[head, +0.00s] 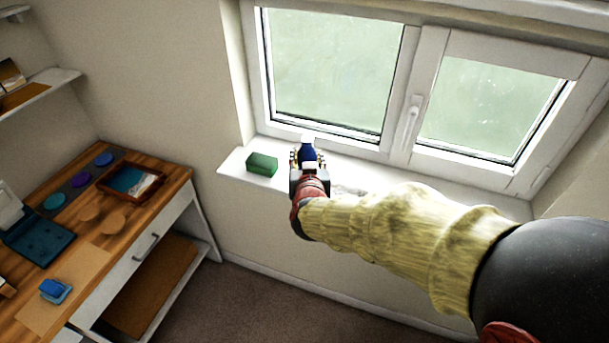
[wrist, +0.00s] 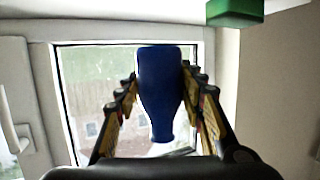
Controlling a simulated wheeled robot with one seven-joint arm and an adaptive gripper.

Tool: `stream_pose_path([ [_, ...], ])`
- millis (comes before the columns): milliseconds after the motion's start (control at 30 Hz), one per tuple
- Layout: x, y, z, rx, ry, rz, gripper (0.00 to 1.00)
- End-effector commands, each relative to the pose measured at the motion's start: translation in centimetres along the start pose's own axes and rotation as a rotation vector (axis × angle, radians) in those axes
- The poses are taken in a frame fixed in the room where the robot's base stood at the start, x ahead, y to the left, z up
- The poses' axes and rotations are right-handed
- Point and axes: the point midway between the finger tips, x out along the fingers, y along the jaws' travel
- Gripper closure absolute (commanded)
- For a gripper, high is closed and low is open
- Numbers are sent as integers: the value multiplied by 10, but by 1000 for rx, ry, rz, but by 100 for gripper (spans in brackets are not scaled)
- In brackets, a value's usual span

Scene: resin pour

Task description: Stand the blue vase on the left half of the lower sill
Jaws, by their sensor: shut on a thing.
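My gripper (head: 308,160) is shut on the blue vase (head: 308,153), out at the window sill (head: 232,164). In the wrist view the vase (wrist: 160,85) sits between the two fingers (wrist: 160,100), wide end up and narrow neck down in the picture. That view looks upside down, with the sill (wrist: 110,10) along its top, so the vase appears upright. Whether its base touches the sill I cannot tell. My gripper hides part of the vase in the head view.
A green block (head: 262,164) stands on the sill just left of the vase, also in the wrist view (wrist: 234,12). The window (head: 330,70) with its handle (head: 411,120) rises behind. A wooden desk (head: 110,240) with several items stands at left.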

Motion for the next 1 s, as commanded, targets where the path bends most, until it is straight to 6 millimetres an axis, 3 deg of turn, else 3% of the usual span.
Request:
stream_pose_path([
  [33, 12, 0, 14, -3, -4, 1, 92],
  [100, 24, -1, 21, -1, -3, 2, 92],
  [300, 46, -4, 32, 0, 0, 1, 92],
  [533, 59, -5, 42, -2, -1, 0, 92],
  [733, 68, -5, 70, -1, -2, 0, 92],
  [1000, 67, -5, 69, 0, 0, -1, 92],
])
